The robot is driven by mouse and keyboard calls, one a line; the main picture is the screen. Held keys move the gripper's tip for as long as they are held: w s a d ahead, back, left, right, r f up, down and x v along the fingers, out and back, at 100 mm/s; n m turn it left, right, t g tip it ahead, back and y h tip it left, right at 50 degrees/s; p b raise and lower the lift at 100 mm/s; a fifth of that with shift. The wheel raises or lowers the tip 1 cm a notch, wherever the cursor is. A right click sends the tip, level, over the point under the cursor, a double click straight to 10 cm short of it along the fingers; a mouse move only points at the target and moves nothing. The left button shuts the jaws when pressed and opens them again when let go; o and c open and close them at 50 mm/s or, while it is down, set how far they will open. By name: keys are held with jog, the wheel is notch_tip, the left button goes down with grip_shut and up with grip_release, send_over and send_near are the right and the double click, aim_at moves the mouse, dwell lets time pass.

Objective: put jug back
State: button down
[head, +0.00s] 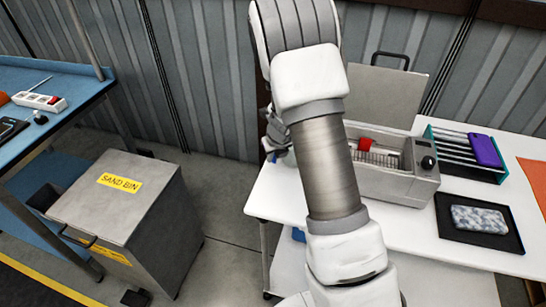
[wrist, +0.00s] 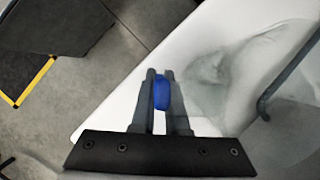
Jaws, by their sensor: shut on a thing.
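My gripper (wrist: 160,76) is shut on a small blue part (wrist: 161,94), which sits between its two dark fingers in the wrist view. A see-through greyish shape (wrist: 208,72) lies just beyond and to the right of the fingers. It looks like the clear body of the jug, with the blue part as its handle. Its outline is faint, and I cannot tell whether it touches the white table. In the head view my gripper (head: 274,136) shows only partly, left of my arm near the table's left edge. The jug is not clearly visible there.
The white table (head: 274,196) carries an open metal bath (head: 398,186) with a raised lid, a rack (head: 458,155) with a purple item (head: 485,150), and a black tray (head: 455,237) with a speckled block. A sand bin (head: 105,215) stands left. Floor shows between bin and table.

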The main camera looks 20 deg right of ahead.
jog(key=shift+f, duration=0.2)
jog(key=c, duration=0.9)
grip_release()
jog(key=shift+r, duration=0.1)
